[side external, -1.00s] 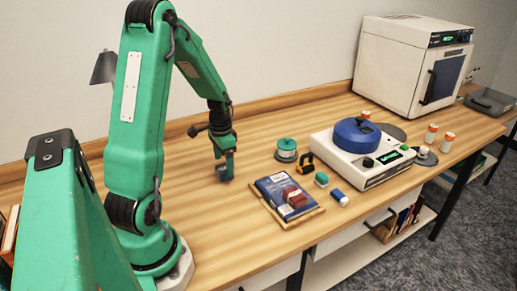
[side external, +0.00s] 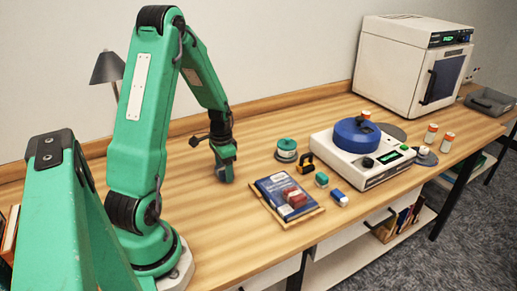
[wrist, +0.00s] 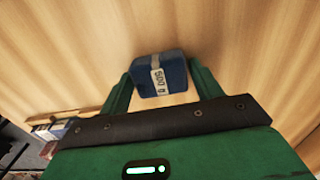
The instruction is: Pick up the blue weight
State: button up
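The blue weight (wrist: 174,81) is a dark blue block with a white label in the wrist view, standing on the wooden bench. My gripper (wrist: 160,68) points down at it, with one green finger on each side. A narrow gap seems to show between the weight and the fingers, so the fingers look open around it. In the side view my gripper (side external: 225,178) is low, close to the bench top. The weight is mostly hidden by the gripper there.
A wooden board (side external: 309,214) with a blue book and red block lies to the right. Beyond it are a green-topped spool (side external: 286,150), a black-and-orange item (side external: 306,162), small bottles and a white device (side external: 375,174). The bench around my gripper is clear.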

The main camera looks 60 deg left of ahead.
jog(key=c, duration=0.9)
jog(key=shift+c, duration=0.2)
jog(key=shift+r, duration=0.15)
jog(key=shift+r, duration=0.75)
jog(key=r, duration=0.1)
jog(key=d+r, duration=0.1)
jog(key=r, duration=0.1)
jog(key=shift+w, duration=0.15)
jog(key=w+d+r, duration=0.2)
jog(key=d+r, duration=0.4)
jog(key=d, duration=0.4)
jog(key=shift+d+r, duration=0.15)
jog(key=shift+d, duration=0.1)
